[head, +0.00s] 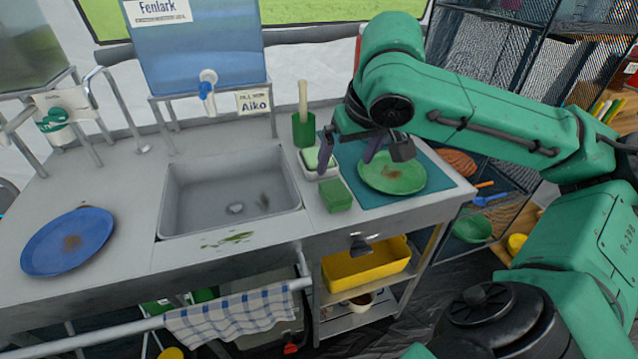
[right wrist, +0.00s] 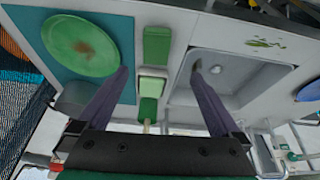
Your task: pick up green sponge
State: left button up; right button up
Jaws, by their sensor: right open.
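The green sponge (head: 335,195) is a small block lying on the counter, between the sink and the teal mat. In the right wrist view the sponge (right wrist: 157,47) shows past the fingertips, between their lines. My right gripper (head: 349,152) is open and empty above the counter, behind the sponge and over the mat's left side. Its two purple fingers (right wrist: 160,70) are spread wide in the right wrist view. They do not appear to touch the sponge. My left gripper is not in view.
A white dish with a pale green bar (head: 312,172) and a green cup with a handled tool (head: 304,130) stand behind the sponge. A green plate (head: 392,175) lies on the teal mat (head: 440,187). The sink (head: 228,195) is left; a blue plate (head: 68,241) lies farther left.

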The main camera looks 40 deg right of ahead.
jog(key=b, duration=0.2)
send_over(336, 191)
jog(key=s+a, duration=0.1)
jog(key=s, duration=0.2)
notch_tip(336, 191, down, 7)
jog(key=shift+a+f, duration=0.1)
jog(key=x, duration=0.6)
jog(key=shift+w+d+p, duration=0.35)
jog(key=shift+w, duration=0.05)
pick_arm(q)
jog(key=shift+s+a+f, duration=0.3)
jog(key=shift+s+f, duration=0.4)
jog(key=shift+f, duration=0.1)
pick_arm(e)
jog(key=c, duration=1.3)
